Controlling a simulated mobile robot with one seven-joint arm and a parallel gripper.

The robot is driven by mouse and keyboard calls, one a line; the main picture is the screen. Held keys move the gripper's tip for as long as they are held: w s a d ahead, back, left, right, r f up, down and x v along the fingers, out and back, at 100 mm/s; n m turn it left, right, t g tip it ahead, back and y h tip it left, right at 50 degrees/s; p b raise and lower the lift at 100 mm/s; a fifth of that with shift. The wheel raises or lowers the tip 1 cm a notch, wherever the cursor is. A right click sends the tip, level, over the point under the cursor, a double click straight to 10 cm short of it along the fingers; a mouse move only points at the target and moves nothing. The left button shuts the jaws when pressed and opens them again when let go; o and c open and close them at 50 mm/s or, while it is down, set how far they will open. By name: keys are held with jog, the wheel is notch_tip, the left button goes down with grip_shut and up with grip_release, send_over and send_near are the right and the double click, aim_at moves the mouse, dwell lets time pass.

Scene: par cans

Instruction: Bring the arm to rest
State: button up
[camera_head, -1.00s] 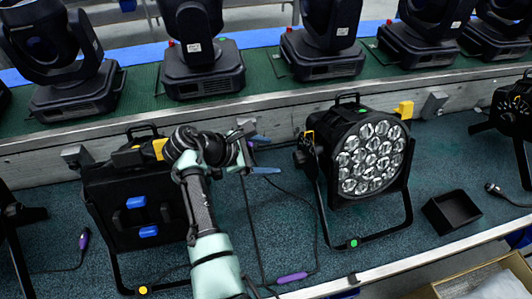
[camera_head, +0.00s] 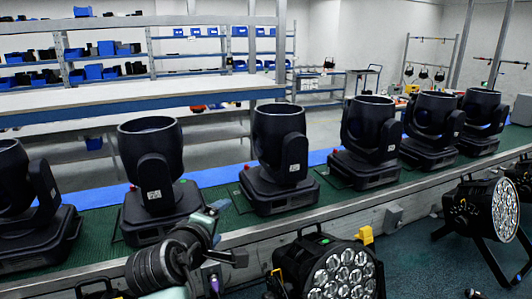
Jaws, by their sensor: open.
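My arm rises from the bottom edge, left of centre, with its dark ribbed wrist (camera_head: 160,262) showing. My gripper (camera_head: 216,243) is at the wrist's right side, in front of the green-topped bench's front edge. It is open and seems to hold nothing; its fingers are small and partly hard to make out. Much of my arm is below the picture. A par can (camera_head: 342,272) with several round lenses stands just right of my gripper, cut off by the bottom edge. Another par can (camera_head: 482,208) stands farther right.
Several black moving-head lights, one of them (camera_head: 278,160) near the middle, line the green bench (camera_head: 222,224) behind my gripper. A yellow clip (camera_head: 365,235) and a grey bracket (camera_head: 393,217) are by the bench's front. Shelves with blue bins (camera_head: 95,71) stand far behind.

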jog(key=s+d+r+m+t+y, duration=0.1)
jog(key=s+d+r+m+t, duration=0.15)
jog(key=r, duration=0.55)
jog(key=s+d+r+m+t, duration=0.1)
jog(key=s+r+m+t, duration=0.2)
jog(key=r, duration=0.6)
jog(key=s+d+r+m+t+y, duration=0.1)
jog(key=s+d+r+m+t, duration=0.15)
jog(key=r, duration=0.55)
jog(key=s+d+r+m+t, duration=0.2)
jog(key=s+r+t, duration=0.1)
jog(key=s+r, duration=0.3)
jog(key=s+d+r+m+t, duration=0.1)
jog(key=s+r+m+t, duration=0.2)
jog(key=s+r, duration=0.4)
jog(key=s, duration=0.4)
jog(key=shift+d+m, duration=0.3)
jog(key=shift+d, duration=0.1)
jog(key=shift+w, duration=0.1)
